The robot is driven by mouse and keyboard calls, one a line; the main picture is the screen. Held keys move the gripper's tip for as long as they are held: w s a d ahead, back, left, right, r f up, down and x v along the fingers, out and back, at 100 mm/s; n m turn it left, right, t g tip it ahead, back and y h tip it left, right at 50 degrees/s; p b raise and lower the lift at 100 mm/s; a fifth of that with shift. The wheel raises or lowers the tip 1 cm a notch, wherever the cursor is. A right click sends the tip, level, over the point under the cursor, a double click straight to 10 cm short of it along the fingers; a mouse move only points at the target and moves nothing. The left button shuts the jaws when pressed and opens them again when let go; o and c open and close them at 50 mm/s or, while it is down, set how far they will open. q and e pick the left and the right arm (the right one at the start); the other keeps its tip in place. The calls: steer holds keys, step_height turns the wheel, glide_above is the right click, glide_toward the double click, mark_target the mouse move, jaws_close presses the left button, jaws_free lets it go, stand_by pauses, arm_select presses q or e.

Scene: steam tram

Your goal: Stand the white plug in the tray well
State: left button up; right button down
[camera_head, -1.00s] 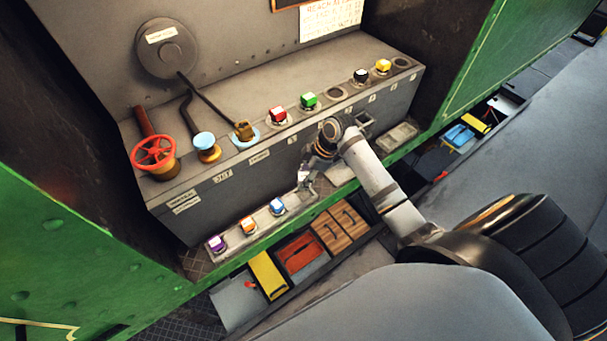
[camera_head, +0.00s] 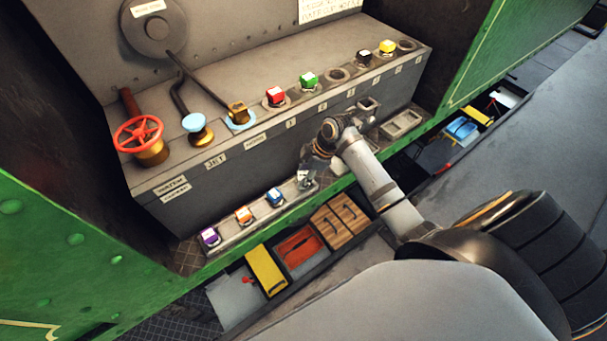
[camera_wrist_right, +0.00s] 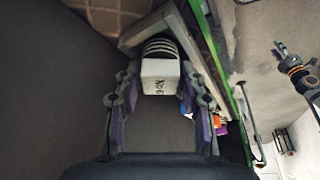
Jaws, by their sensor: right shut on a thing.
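The white plug (camera_wrist_right: 160,76) has dark lettering on its face and a dark ribbed part beyond it. My right gripper (camera_wrist_right: 160,105) is shut on it in the right wrist view. In the head view my right gripper (camera_head: 305,180) is low at the right end of the narrow tray (camera_head: 228,240). Purple (camera_head: 209,237), orange (camera_head: 243,215) and blue (camera_head: 275,197) plugs stand in the tray. The well under the white plug is hidden, so I cannot tell whether the plug is in it. A dark gripper, apparently my left (camera_wrist_right: 283,52), shows small in the right wrist view.
The grey console (camera_head: 225,175) rises behind the tray, with a red handwheel (camera_head: 138,133), levers and several coloured plugs on top. A wooden box (camera_head: 340,220), red bin (camera_head: 299,247) and yellow block (camera_head: 267,271) lie in front below. An empty grey holder (camera_head: 402,124) is at the right.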

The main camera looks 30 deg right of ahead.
steer(key=c, duration=0.7)
jaws_free()
steer(key=shift+o, duration=0.3)
steer(key=o, duration=0.6)
steer(key=shift+r, duration=0.15)
steer(key=shift+r+p, duration=1.15)
steer(key=shift+p, duration=0.15)
steer(key=shift+r, duration=0.1)
